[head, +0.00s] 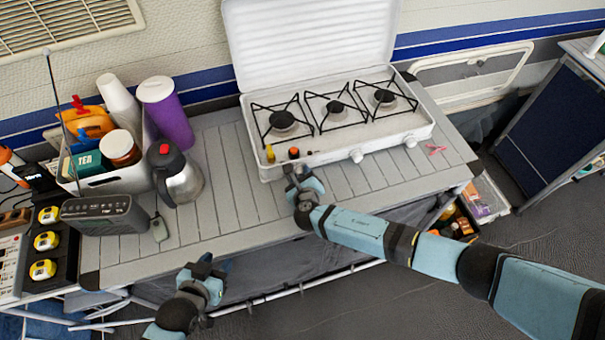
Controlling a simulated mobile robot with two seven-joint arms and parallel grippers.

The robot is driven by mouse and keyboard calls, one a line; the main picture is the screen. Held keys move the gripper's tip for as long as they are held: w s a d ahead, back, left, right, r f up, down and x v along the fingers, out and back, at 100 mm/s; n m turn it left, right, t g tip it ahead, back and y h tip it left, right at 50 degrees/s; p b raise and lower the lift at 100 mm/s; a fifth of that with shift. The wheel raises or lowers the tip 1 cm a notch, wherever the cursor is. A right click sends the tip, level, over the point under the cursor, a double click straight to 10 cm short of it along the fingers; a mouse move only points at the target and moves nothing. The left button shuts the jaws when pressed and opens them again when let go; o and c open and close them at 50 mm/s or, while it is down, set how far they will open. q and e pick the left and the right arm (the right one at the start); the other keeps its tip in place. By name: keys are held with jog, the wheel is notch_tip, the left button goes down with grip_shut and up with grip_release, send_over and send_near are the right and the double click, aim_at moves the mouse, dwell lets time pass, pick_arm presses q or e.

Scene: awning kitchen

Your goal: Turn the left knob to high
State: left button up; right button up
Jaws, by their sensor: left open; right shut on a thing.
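The white camping stove (347,143) stands on the slatted table with its lid raised and its burners in a row. Two white knobs show on its front, a middle knob (357,155) and a right knob (410,141). My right gripper (293,170) is at the left part of the stove's front, shut on the left knob, which it mostly hides. The knob's setting cannot be read. My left gripper (205,265) is open and empty by the table's front edge, away from the stove.
A kettle (178,178), a purple cup (168,112) and a filled bin (118,178) stand left of the stove. A radio (105,214) is at the table's left end. A small pink item (436,148) lies right of the stove. The slats between kettle and stove are clear.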

dwell(0.3)
jog(key=o, duration=0.9)
jog(key=shift+w+a, duration=0.1)
jog(key=shift+f, duration=0.1)
